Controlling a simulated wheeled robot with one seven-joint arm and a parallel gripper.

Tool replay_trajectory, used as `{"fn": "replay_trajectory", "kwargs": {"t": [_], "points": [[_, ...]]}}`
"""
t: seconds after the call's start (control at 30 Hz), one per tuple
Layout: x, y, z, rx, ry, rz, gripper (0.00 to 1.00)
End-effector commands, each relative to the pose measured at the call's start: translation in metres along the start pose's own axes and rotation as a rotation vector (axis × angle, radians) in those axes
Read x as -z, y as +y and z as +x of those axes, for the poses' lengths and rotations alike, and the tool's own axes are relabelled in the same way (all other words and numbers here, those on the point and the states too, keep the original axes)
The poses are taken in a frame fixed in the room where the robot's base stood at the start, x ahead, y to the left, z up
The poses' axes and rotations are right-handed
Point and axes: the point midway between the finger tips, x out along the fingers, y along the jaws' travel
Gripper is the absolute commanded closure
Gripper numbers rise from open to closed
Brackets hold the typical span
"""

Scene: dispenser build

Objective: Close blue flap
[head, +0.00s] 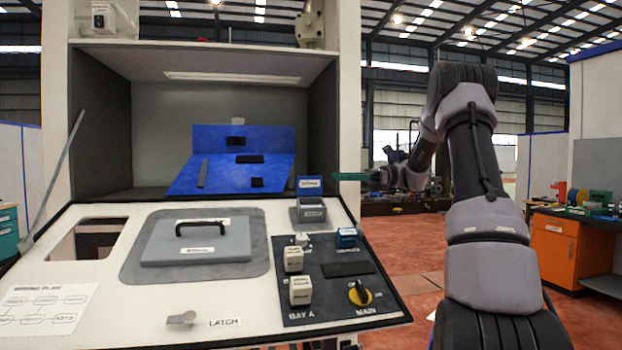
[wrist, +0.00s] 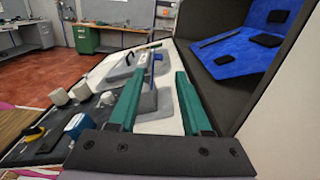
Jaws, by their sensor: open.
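The small blue flap (head: 310,183) with a white label stands upright, open, at the back of a small grey box (head: 312,213) on the sloped panel. In the wrist view a blue strip that looks like the flap (wrist: 157,57) shows nearly edge-on beyond the green fingertips. The grey box (wrist: 148,98) shows between the fingers. My gripper (head: 336,176) is to the right of the flap at about its height, with a small gap in the picture. In the wrist view my gripper (wrist: 162,72) is open, with nothing held between its fingers.
The panel holds a grey lid with a black handle (head: 200,231), a latch (head: 182,318), white switches (head: 294,260), a blue switch (head: 346,238) and a yellow knob (head: 360,293). A blue board (head: 230,176) lies in the recess behind. Open floor (head: 400,240) is at right.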

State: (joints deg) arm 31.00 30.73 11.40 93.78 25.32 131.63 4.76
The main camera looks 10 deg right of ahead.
Motion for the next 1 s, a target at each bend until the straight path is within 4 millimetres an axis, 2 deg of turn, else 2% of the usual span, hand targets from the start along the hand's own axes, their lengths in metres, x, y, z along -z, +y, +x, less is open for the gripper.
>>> {"fn": "replay_trajectory", "kwargs": {"t": [0.3, 0.5, 0.7, 0.97, 1.0], "points": [[-0.001, 0.001, 0.058, -0.005, 0.003, -0.002, 0.52], [0.000, 0.001, 0.089, -0.004, 0.003, -0.002, 0.52], [0.000, 0.001, 0.102, -0.001, 0.003, -0.001, 0.52], [0.000, 0.001, 0.102, -0.001, 0.003, -0.002, 0.52], [0.000, 0.001, 0.102, -0.001, 0.003, -0.002, 0.63]]}}
